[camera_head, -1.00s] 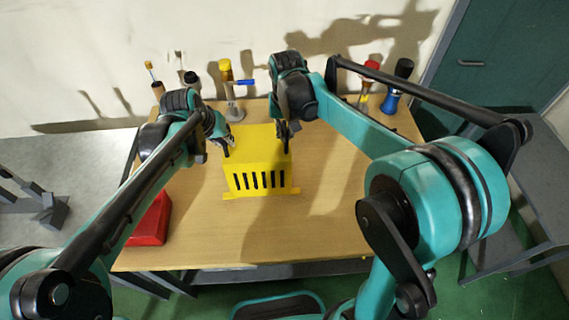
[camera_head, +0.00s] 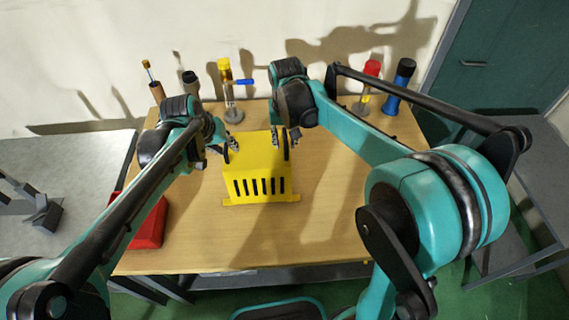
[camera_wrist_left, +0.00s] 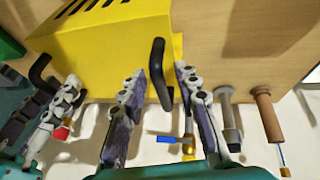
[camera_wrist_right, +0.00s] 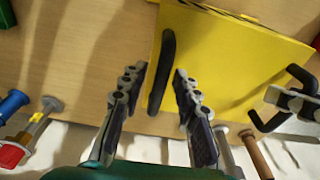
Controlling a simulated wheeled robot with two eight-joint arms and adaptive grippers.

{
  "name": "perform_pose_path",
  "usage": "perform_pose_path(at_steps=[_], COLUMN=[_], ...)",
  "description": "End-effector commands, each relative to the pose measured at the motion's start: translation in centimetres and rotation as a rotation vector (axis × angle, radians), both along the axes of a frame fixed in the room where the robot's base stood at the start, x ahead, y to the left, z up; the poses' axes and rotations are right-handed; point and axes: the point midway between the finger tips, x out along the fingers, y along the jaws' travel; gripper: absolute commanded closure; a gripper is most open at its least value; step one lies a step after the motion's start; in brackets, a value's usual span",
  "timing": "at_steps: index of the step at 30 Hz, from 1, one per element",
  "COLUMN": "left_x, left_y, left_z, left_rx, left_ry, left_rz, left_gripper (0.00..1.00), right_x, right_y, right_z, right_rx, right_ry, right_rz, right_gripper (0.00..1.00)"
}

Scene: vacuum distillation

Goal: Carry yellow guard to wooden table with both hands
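The yellow guard (camera_head: 258,168), a slotted box with two black handles, stands on the wooden table (camera_head: 330,215). My left gripper (camera_head: 218,143) is at its left handle (camera_head: 226,154). In the left wrist view that handle (camera_wrist_left: 159,72) reaches between the open fingers (camera_wrist_left: 158,85), with gaps beside it. My right gripper (camera_head: 285,138) is at the right handle (camera_head: 286,150). In the right wrist view that handle (camera_wrist_right: 166,68) reaches between the open fingers (camera_wrist_right: 155,88), with gaps on both sides. Neither gripper is closed on a handle.
A red box (camera_head: 150,226) lies left on the table. Along the back stand a yellow-topped stand (camera_head: 227,85), a blue bottle (camera_head: 398,85), a red-capped item (camera_head: 369,80) and other slim tools. The table's front right is clear. A grey bench (camera_head: 70,170) adjoins at left.

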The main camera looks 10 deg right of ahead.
Motion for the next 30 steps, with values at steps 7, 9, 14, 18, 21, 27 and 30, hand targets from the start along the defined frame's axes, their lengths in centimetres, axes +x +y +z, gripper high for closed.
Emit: perform_pose_path(at_steps=[7,9,14,18,21,27,30], left_x=[-1.5,-2.1,-3.3,-3.9,-4.2,-4.3,-4.3], left_y=[0.9,1.3,2.0,2.4,2.6,2.6,2.6], left_z=[3.6,5.1,8.0,9.8,10.4,10.7,10.7], left_rx=[0.001,0.001,0.001,0.0,0.0,0.0,0.0], left_ry=[0.0,0.0,0.0,0.0,0.0,0.0,0.0], left_rz=[0.001,0.001,0.001,0.001,0.001,0.001,0.001], left_gripper=[0.69,0.69,0.69,0.69,0.69,0.69,0.69], right_x=[0.0,0.0,0.0,0.0,0.0,-0.3,-0.6], right_y=[0.0,0.0,0.0,0.0,0.0,0.1,0.1], right_z=[0.0,0.0,0.0,0.0,0.1,2.3,4.4], right_rx=[0.0,0.0,0.0,0.0,0.0,0.0,0.0], right_ry=[0.0,0.0,0.0,0.0,0.0,0.0,0.0], right_rz=[0.0,0.0,0.0,0.0,0.0,0.0,0.001], right_gripper=[0.69,0.69,0.69,0.69,0.69,0.69,0.69])
